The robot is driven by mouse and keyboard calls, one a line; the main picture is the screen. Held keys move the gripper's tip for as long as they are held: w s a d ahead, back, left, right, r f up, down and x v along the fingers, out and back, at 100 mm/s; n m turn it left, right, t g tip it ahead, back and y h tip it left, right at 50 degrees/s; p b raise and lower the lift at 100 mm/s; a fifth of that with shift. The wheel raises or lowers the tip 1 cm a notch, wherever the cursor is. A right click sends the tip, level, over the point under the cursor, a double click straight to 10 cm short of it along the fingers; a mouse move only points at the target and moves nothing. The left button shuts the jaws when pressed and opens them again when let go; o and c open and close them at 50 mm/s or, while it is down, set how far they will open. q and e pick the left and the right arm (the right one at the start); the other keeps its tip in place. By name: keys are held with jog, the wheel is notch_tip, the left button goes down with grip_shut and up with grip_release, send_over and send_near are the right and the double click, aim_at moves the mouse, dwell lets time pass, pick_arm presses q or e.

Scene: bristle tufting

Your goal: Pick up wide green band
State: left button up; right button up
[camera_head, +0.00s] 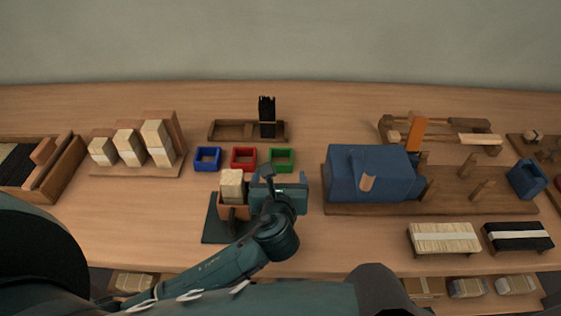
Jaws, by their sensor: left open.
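The green band (281,153) is a small open square ring on the table, the rightmost in a row with a red band (243,159) and a blue band (208,159). My left gripper (280,177) is open just in front of the green band, on the near side of it in the picture. Its fingers appear to point away from me, toward the band. I cannot tell whether they touch it; nothing shows between them. The band's front lower edge is close to the gripper. My right gripper is not in view.
A dark stand (214,226) with a pale bristle block (232,185) is left of my gripper. A wooden tray (232,130) with a black brush piece (267,115) stands behind the bands. A blue machine (371,173) on a wooden base (440,206) is to the right.

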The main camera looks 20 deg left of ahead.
aim_at(280, 165)
pick_arm(q)
jog(key=shift+w+f, duration=0.15)
jog(key=shift+f, duration=0.45)
jog(key=shift+w+a+f, duration=0.1)
jog(key=shift+w+a, duration=0.1)
jog(key=shift+w, duration=0.35)
jog(key=b+x, duration=0.1)
jog(key=x, duration=0.4)
jog(key=shift+w+a+f, duration=0.1)
jog(key=shift+w+f, duration=0.1)
jog(key=shift+w, duration=0.25)
jog(key=shift+c, duration=0.4)
jog(key=c, duration=1)
jog(key=shift+o, duration=0.2)
